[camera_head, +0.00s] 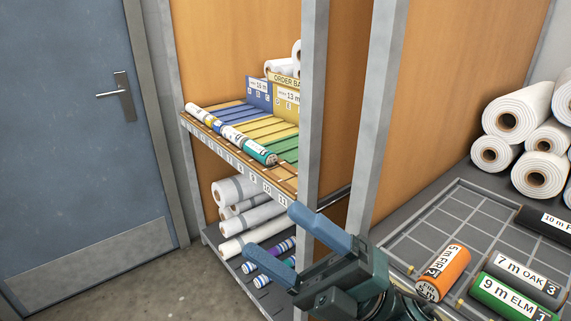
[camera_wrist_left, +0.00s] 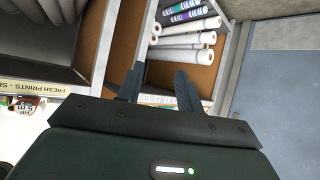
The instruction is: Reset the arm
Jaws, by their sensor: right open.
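To the right, a grey tray (camera_head: 425,235) holds an orange roll (camera_head: 443,272) and green roll (camera_head: 513,300). A blue door (camera_head: 70,130) is at left.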

